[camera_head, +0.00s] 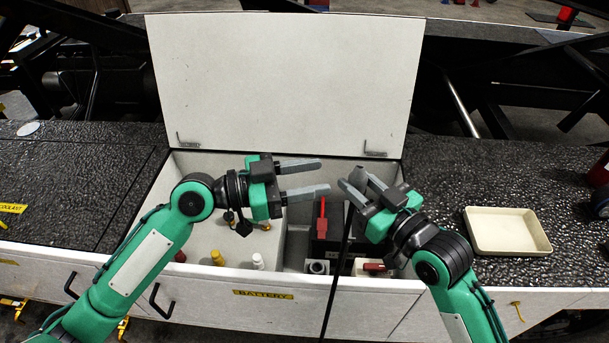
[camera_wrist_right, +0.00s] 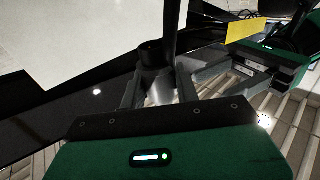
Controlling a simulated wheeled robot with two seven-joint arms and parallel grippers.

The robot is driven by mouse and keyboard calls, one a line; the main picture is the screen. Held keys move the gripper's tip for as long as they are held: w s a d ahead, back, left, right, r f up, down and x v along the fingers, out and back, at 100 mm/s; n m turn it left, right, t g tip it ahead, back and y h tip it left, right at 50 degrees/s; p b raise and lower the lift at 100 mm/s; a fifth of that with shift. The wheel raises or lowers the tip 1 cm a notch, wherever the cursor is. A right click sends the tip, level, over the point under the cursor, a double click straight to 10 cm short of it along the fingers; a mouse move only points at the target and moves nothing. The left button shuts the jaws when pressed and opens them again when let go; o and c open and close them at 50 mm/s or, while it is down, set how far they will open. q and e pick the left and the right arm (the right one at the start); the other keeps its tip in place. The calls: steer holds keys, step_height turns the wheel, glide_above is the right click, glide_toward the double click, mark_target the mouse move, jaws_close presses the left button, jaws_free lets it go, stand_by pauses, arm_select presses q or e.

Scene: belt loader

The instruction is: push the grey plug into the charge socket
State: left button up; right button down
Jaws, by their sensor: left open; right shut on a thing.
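My right gripper (camera_head: 352,181) is above the open battery box, shut on the grey plug (camera_wrist_right: 160,88). In the right wrist view the plug shows between the fingers, with a black collar and a black cable (camera_head: 340,262) leading from it. In the head view the fingers mostly hide the plug. A round grey socket (camera_head: 317,267), which looks like the charge socket, sits low inside the box near the front wall, below and left of my right gripper; the plug is well apart from it. My left gripper (camera_head: 323,177) is open and empty above the box, pointing right.
The box (camera_head: 345,288) has a raised white lid (camera_head: 285,80) behind it. Inside are a red upright handle (camera_head: 322,215), a red part on a white block (camera_head: 375,267), and yellow and white caps (camera_head: 217,258). An empty cream tray (camera_head: 507,249) lies on the right deck.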

arm_select(q)
steer(key=x, duration=1.1)
steer(key=shift+d, duration=0.2)
steer(key=shift+w, duration=0.1)
jaws_close()
arm_select(e)
steer(key=c, duration=0.9)
jaws_free()
steer(key=shift+c, duration=0.2)
steer(key=shift+d, duration=0.1)
